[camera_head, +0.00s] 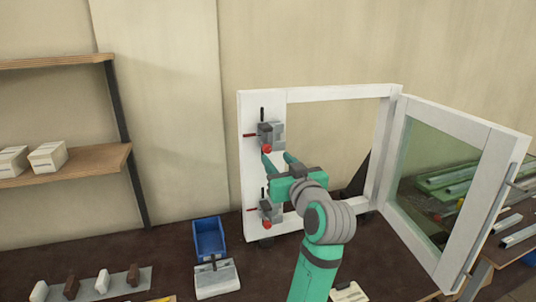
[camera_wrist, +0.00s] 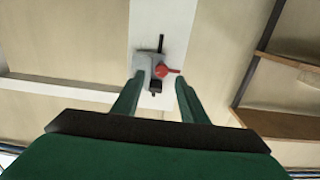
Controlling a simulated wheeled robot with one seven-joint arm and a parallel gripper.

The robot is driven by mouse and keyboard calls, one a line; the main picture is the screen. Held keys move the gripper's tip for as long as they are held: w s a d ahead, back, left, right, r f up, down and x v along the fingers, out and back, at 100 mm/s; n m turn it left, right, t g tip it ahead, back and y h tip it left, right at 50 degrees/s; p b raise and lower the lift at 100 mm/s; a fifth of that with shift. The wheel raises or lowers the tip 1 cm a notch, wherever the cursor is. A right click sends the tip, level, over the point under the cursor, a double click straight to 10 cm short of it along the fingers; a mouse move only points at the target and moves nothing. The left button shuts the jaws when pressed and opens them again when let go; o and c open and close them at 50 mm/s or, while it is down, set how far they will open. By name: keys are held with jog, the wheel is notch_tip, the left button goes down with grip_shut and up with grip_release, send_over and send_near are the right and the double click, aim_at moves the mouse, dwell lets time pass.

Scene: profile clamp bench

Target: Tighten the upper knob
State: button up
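The upper clamp (camera_head: 276,132) is a grey block with black bars on the white frame's left post. Its red round knob (camera_head: 267,149) faces out, and a thin dark red rod sticks out to the left. My gripper (camera_head: 278,157) is open, its two green fingers apart and pointing at the post just below this knob. In the wrist view, a grey clamp (camera_wrist: 145,66) with a red knob (camera_wrist: 161,71) lies beyond the gap of my open gripper (camera_wrist: 159,80). The fingers look empty; whether either touches the clamp I cannot tell.
A lower clamp (camera_head: 272,209) with a red knob sits on the same post, partly beside my arm. The glazed door (camera_head: 452,124) stands open to the right. A blue bin (camera_head: 209,238) and a grey block (camera_head: 217,279) stand on the dark bench. Shelves are at left.

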aim_at(268, 150)
jog(key=x, duration=0.4)
jog(key=shift+w+a, duration=0.4)
jog(key=shift+w, duration=0.2)
grip_shut()
